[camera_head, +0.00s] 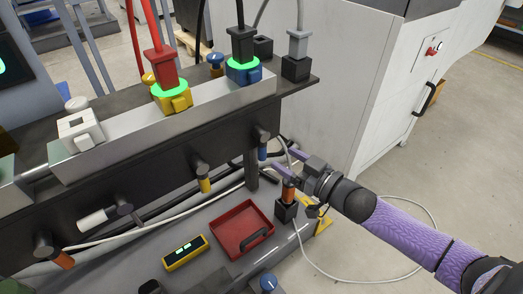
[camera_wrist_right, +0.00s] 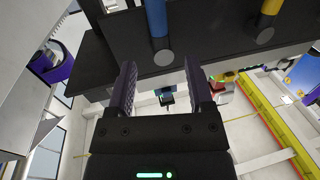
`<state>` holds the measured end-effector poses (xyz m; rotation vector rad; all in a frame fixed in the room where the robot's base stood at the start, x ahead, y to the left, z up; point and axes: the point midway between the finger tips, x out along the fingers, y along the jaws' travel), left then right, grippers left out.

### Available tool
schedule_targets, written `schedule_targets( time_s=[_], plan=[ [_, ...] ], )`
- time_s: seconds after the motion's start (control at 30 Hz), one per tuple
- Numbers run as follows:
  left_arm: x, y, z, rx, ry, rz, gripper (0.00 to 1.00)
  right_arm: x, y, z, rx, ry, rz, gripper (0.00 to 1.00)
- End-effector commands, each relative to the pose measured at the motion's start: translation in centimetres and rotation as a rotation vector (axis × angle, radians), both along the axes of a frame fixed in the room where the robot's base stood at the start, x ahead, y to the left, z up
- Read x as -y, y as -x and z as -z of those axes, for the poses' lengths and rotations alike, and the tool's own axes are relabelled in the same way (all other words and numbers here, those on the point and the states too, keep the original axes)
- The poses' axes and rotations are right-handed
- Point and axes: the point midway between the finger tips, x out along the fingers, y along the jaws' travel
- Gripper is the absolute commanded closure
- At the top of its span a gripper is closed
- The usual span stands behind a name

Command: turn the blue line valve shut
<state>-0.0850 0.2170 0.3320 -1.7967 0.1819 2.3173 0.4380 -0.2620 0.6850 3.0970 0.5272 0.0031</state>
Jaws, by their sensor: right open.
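The blue line valve's handle (camera_head: 262,151) hangs straight down from its dark round hub at the right end of the dark fixture front. In the right wrist view the blue handle (camera_wrist_right: 157,18) lies beyond the fingertips, with its hub's round end (camera_wrist_right: 163,58) between them in the picture. My right gripper (camera_head: 276,154) reaches in from the right, with purple fingers spread just right of the blue handle. In the right wrist view the gripper (camera_wrist_right: 159,66) is open, with nothing held between its fingers. I cannot tell whether it touches the valve. My left gripper is out of view.
Below lie a red tray (camera_head: 221,240) and a yellow device (camera_head: 184,253). An orange-topped black block (camera_head: 287,207) stands below my right gripper.

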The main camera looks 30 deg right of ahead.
Motion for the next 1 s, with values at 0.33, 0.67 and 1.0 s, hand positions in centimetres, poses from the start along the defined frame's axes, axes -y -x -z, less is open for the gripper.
schedule_targets(
  time_s=[0.33, 0.67, 1.0],
  plan=[
    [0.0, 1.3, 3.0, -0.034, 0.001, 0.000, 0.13, -1.8, -5.3, 0.3, -0.001, 0.001, 0.001, 0.33],
    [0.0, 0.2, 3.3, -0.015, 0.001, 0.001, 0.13, -1.9, -5.7, 0.1, -0.002, 0.001, 0.002, 0.35],
    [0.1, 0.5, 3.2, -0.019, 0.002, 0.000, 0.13, -1.9, -5.6, 0.1, -0.002, 0.001, 0.002, 1.00]
  ],
)
